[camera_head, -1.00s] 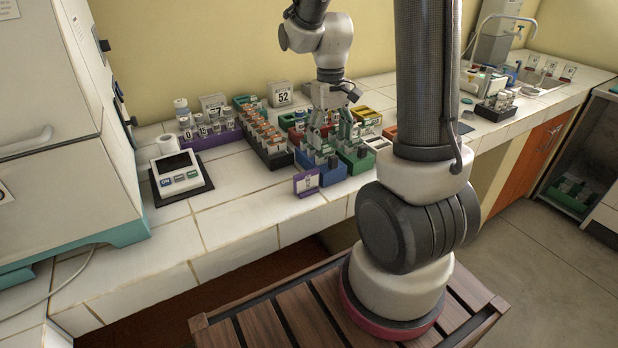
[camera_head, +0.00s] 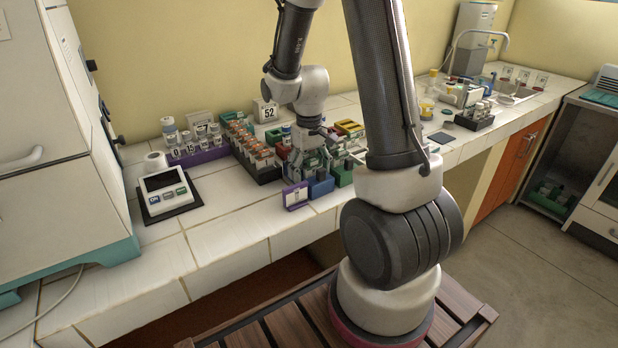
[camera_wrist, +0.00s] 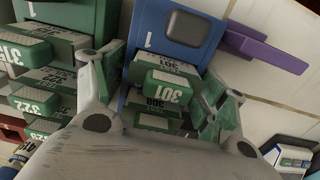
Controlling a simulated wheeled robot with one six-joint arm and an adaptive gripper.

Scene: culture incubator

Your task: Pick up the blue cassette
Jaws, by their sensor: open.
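The blue cassette (camera_head: 320,187) stands near the front of the bench in the head view. It also shows in the wrist view (camera_wrist: 182,22), holding a stack of green-and-white labelled pieces, the top one marked 301 (camera_wrist: 168,87). My gripper (camera_wrist: 165,85) is open, with one finger on each side of this stack. I cannot tell whether the fingers touch it. In the head view my gripper (camera_head: 308,163) is low over the cassette, and my arm hides part of it.
A green cassette (camera_wrist: 85,12) with labelled pieces sits close beside one finger. A purple stand (camera_wrist: 265,48) is on the other side. A black rack of orange-topped pieces (camera_head: 262,172) is to the left. The bench front by the display device (camera_head: 165,190) is clear.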

